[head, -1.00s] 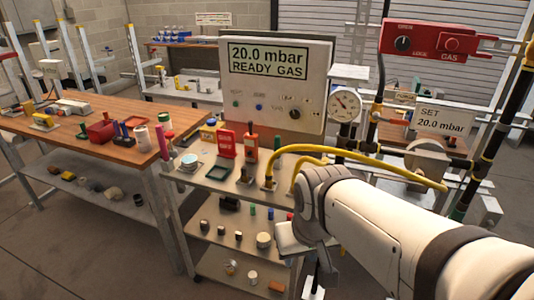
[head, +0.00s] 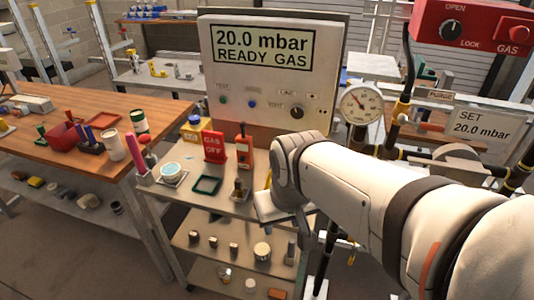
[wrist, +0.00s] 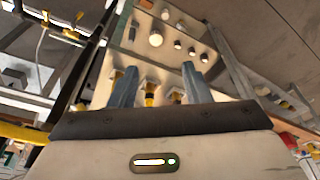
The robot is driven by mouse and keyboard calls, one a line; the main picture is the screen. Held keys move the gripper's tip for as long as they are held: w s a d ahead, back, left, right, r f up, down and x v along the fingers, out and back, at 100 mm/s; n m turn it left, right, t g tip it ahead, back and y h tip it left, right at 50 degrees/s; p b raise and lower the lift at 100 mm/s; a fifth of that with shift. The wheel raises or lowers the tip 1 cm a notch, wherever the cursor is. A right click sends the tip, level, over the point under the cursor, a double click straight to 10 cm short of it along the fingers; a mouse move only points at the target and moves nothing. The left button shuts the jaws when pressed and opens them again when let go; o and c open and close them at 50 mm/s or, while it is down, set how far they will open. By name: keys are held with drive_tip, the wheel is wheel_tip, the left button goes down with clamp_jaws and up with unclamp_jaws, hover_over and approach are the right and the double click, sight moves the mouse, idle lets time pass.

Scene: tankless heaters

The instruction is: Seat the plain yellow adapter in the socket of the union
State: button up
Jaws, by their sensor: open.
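My gripper (wrist: 160,75) shows in the wrist view with its two grey-blue fingers apart and nothing held between them. Small fittings with yellow parts show between and beside the fingers, one yellow-banded piece (wrist: 150,92) near the middle; I cannot tell whether one is the plain adapter. In the head view my forearm reaches over the right side of the cart and its wrist hides part of the top. A small dark and brass fitting (head: 239,190) stands on the cart left of my wrist. I cannot pick out the union or its socket with certainty.
The cart top (head: 215,207) also carries a red GAS OFF sign (head: 214,147), a red device (head: 246,152) and a green tray (head: 207,185). The display panel (head: 265,75) and pressure gauge (head: 361,103) stand behind. A wooden bench (head: 85,108) is at left.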

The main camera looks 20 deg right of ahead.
drive_tip(key=shift+o, duration=0.7)
drive_tip(key=w+d+f+m+p, duration=0.1)
drive_tip(key=w+d+f, duration=0.2)
drive_tip(key=w, duration=0.5)
drive_tip(key=shift+w+d+m+t+h, duration=0.3)
drive_tip(key=shift+w+d+m, duration=0.1)
drive_tip(key=shift+d, duration=0.25)
drive_tip(key=shift+w+d+f+m+t+h+p, duration=0.15)
drive_tip(key=shift+w+d+f+m+p, duration=0.15)
drive_tip(key=shift+w+d+f, duration=1.55)
drive_tip(key=shift+w+d+f+m+t+h+p, duration=0.1)
drive_tip(key=shift+w+d+f+m+p, duration=0.2)
drive_tip(key=shift+w+d+f, duration=1.45)
drive_tip(key=shift+w+d+f+m+t+h+p, duration=0.15)
drive_tip(key=shift+w+d+f+m, duration=0.55)
drive_tip(key=shift+f, duration=1.95)
drive_tip(key=shift+w+d+n, duration=0.15)
drive_tip(key=shift+w+n, duration=0.15)
drive_tip(key=shift+w, duration=0.15)
clamp_jaws()
